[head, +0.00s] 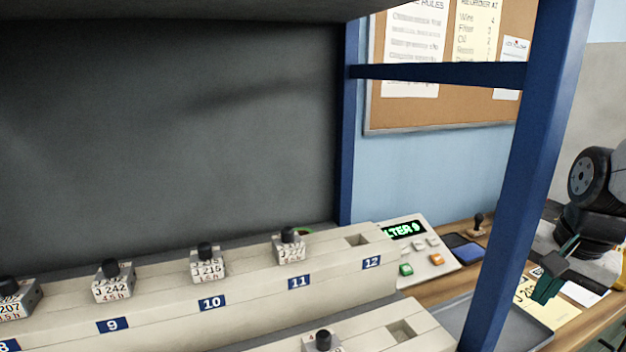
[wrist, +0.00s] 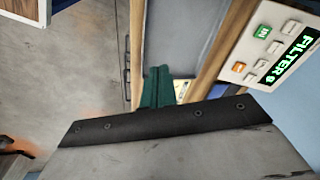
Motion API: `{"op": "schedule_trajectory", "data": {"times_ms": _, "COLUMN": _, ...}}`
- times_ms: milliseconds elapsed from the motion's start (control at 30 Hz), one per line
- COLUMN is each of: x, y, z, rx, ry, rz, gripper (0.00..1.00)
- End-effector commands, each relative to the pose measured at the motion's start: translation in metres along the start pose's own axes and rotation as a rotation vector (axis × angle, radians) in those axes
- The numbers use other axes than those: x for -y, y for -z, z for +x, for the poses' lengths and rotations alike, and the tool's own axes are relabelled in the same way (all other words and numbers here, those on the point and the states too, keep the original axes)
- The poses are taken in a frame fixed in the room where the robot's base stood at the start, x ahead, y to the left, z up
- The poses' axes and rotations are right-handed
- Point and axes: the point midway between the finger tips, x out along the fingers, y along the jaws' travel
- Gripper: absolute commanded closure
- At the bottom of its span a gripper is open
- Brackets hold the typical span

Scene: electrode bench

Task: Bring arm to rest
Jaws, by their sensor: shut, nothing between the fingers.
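My gripper (head: 546,288) is at the right of the head view, with dark green fingers pointing down near the right end of the bench, beyond the blue post. The fingers are together and hold nothing. In the wrist view the green fingers (wrist: 157,88) show side by side above the dark edge of the gripper body. The dark joints of my arm show above the gripper at the right edge of the head view.
A blue post (head: 515,180) stands between the rack and my gripper. The stepped rack (head: 250,295) holds several labelled blocks; slot 12 is empty. A control box (head: 418,250) with a green display, an ink pad (head: 467,252) and a stamp (head: 478,225) are on the bench. A grey tray (head: 535,325) lies below.

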Motion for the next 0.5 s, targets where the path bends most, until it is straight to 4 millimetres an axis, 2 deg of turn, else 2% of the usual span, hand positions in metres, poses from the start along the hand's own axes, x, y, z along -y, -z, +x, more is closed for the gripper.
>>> {"op": "schedule_trajectory", "data": {"times_ms": 33, "x": -0.017, "y": 0.000, "z": -0.006, "rx": -0.032, "ry": -0.055, "rz": -0.017, "gripper": 1.00}}
{"op": "schedule_trajectory", "data": {"times_ms": 200, "x": -0.061, "y": 0.000, "z": -0.020, "rx": -0.112, "ry": -0.215, "rz": -0.062, "gripper": 1.00}}
{"op": "schedule_trajectory", "data": {"times_ms": 500, "x": -0.114, "y": -0.008, "z": -0.049, "rx": -0.220, "ry": -0.432, "rz": -0.146, "gripper": 1.00}}
